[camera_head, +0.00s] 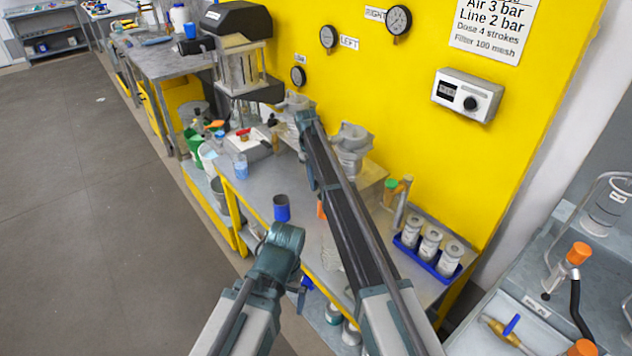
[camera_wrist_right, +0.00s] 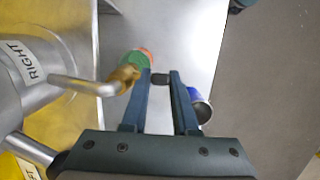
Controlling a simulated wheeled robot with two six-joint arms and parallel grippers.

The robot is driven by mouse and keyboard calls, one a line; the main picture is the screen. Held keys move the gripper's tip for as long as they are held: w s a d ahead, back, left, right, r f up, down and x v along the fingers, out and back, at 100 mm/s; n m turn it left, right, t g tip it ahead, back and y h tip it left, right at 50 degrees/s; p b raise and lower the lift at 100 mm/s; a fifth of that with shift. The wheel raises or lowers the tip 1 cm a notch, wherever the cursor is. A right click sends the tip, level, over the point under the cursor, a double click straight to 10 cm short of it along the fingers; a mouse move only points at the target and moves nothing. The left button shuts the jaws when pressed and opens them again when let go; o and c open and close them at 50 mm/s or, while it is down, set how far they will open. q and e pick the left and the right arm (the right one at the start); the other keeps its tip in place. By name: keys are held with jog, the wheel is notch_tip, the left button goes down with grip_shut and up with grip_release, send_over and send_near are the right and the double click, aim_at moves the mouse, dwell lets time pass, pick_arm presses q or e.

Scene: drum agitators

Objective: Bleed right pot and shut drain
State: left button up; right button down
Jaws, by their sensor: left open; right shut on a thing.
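The right pot (camera_wrist_right: 22,85), grey metal with a RIGHT label, fills the left edge of the right wrist view; the grey pot in the head view (camera_head: 350,145) stands against the yellow panel. A thin metal pipe (camera_wrist_right: 82,87) leads from it to a brass valve (camera_wrist_right: 122,77) with a green and orange part (camera_wrist_right: 137,60). My right gripper (camera_wrist_right: 162,80) is beside the valve, shut on a small dark part; my forearm hides it in the head view. A blue cup (camera_head: 281,208) stands on the bench. My left gripper (camera_head: 303,286), mostly hidden, is open and low near the bench front.
The grey bench (camera_head: 258,187) runs along the yellow panel (camera_head: 350,80). A blue tray (camera_head: 450,272) with several white-lidded jars is at its right end. Gauges (camera_head: 398,20) and a control box (camera_head: 467,95) hang above. Open floor (camera_head: 80,220) lies left.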

jog(key=shift+s, duration=0.2)
jog(key=c, duration=1)
grip_release()
jog(key=shift+o, duration=0.2)
jog(key=shift+w, duration=0.1)
jog(key=shift+r, duration=0.1)
